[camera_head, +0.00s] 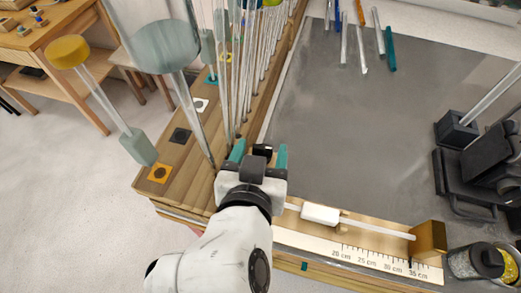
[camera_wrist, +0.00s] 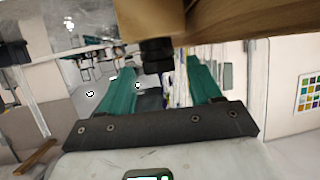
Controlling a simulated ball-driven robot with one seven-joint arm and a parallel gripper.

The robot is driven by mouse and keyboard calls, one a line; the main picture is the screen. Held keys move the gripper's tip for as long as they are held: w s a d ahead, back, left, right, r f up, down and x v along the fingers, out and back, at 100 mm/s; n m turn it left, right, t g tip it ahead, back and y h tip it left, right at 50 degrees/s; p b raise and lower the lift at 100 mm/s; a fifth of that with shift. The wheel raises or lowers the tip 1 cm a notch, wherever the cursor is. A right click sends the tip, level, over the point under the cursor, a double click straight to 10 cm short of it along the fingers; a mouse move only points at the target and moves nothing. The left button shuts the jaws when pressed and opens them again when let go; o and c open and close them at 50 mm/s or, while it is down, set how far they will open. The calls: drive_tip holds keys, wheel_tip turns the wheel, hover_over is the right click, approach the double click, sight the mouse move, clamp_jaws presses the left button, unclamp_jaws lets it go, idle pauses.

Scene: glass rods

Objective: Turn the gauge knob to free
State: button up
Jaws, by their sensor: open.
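The gauge runs along the bench's front edge, with a printed centimetre scale (camera_head: 350,255), a white slider (camera_head: 320,214) on a thin rod, and a brass end block (camera_head: 429,238) at right. My gripper (camera_head: 259,154) is open over the gauge's left end, its two teal fingers apart. A small black knob-like part (camera_head: 262,150) shows between the fingertips. In the wrist view, a black stepped part (camera_wrist: 157,55) sits below a tan block (camera_wrist: 140,17), between my open fingers (camera_wrist: 160,72). I cannot tell whether the fingers touch it. My gripper hides the gauge's left end; no knob marking is readable.
Upright glass rods (camera_head: 245,75) stand in the wooden rack to the left. A yellow-topped rod (camera_head: 67,52) and a large glass disc (camera_head: 160,46) are close by. Black holders (camera_head: 455,130) and a jar (camera_head: 475,262) are at right.

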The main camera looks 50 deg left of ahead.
drive_tip(key=b+v, duration=0.1)
drive_tip(key=v, duration=0.9)
drive_tip(key=shift+s, duration=0.15)
drive_tip(key=shift+d, duration=0.15)
drive_tip(key=shift+c, duration=0.2)
